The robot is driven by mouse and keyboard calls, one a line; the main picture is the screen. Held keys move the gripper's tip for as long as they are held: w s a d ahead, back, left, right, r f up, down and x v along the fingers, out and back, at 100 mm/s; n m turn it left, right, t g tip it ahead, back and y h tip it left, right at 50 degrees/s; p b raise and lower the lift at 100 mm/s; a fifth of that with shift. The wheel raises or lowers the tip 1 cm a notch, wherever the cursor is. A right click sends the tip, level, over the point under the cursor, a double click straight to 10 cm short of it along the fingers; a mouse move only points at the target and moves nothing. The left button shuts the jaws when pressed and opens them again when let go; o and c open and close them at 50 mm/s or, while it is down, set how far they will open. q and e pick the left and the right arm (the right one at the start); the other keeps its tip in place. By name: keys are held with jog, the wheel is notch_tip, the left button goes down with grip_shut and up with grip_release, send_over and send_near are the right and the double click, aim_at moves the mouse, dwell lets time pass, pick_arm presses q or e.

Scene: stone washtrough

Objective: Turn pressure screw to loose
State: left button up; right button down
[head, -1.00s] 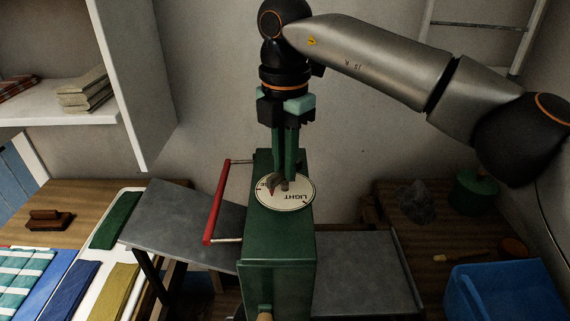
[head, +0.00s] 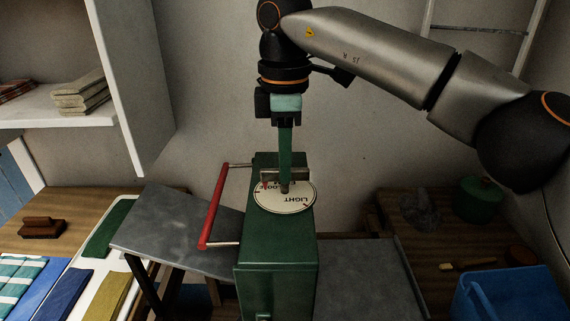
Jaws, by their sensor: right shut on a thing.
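The pressure screw (head: 287,189) stands at the centre of a round cream dial (head: 296,204) on top of the green mangle (head: 277,252). The dial's word LIGHT faces the front and part of LOOSE shows behind the screw. A small red pointer (head: 265,185) shows at the dial's left, near LOOSE. My right gripper (head: 285,178) points straight down from above and is shut on the screw, its fingers hiding part of it. My left gripper is not in view.
A red bar handle (head: 214,207) sticks out on the mangle's left. Grey boards (head: 178,231) lie on both sides. Folded cloths (head: 70,296) are at the front left and a blue tub (head: 511,295) is at the front right.

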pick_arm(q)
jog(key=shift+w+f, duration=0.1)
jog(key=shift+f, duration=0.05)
pick_arm(e)
jog(key=shift+r+m, duration=0.1)
jog(key=shift+m, duration=0.2)
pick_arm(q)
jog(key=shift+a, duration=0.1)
pick_arm(e)
jog(key=c, duration=0.9)
grip_release()
pick_arm(q)
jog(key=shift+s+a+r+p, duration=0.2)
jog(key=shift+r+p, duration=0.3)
jog(key=shift+p, duration=0.2)
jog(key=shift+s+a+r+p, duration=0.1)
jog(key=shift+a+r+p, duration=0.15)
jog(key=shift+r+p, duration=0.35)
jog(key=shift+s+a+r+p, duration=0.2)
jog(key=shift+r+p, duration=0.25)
jog(key=shift+p, duration=0.3)
pick_arm(e)
jog(key=shift+r, duration=6.2)
